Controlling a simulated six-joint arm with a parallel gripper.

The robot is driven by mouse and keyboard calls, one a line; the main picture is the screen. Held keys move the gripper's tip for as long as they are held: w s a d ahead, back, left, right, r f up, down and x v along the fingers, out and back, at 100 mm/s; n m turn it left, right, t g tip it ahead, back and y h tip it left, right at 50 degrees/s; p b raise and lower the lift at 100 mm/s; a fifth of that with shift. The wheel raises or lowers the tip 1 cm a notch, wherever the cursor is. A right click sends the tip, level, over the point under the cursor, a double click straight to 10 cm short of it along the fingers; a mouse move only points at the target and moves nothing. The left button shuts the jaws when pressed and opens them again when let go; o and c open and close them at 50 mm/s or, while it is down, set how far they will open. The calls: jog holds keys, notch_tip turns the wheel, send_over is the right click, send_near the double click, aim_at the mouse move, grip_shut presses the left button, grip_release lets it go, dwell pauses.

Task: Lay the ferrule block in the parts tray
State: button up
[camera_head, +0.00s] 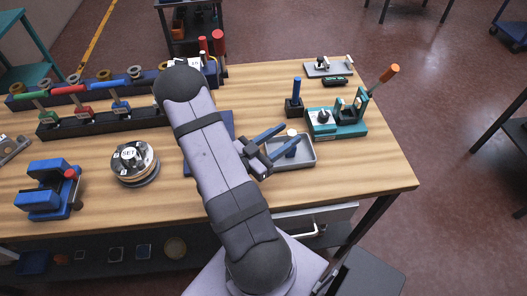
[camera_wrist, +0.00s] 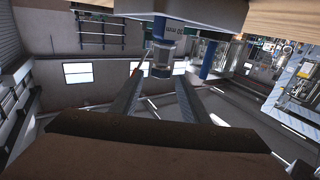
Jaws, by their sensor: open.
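The grey parts tray (camera_head: 311,157) lies on the bench right of my arm. A small part with a pale round top (camera_head: 292,132), which looks like the ferrule block, stands at the tray, between my fingertips. In the wrist view, which looks upside down, this part (camera_wrist: 162,56) shows as a blue and grey cylinder just beyond the fingers. My gripper (camera_head: 293,134) is open, its two blue fingers spread over the tray on either side of the part. In the wrist view, the fingers (camera_wrist: 158,78) have a gap between them. Whether they touch the part I cannot tell.
A blue post in a black base (camera_head: 294,101) stands just behind the tray. A teal fixture (camera_head: 337,123) with an orange-handled tool is at the right. A spool stack (camera_head: 134,162), a blue vise (camera_head: 52,189) and tool racks fill the left.

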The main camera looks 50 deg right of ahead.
jog(key=b+v, duration=0.2)
jog(key=v, duration=0.6)
jog(key=shift+a+b, duration=0.25)
jog(key=shift+b, duration=0.1)
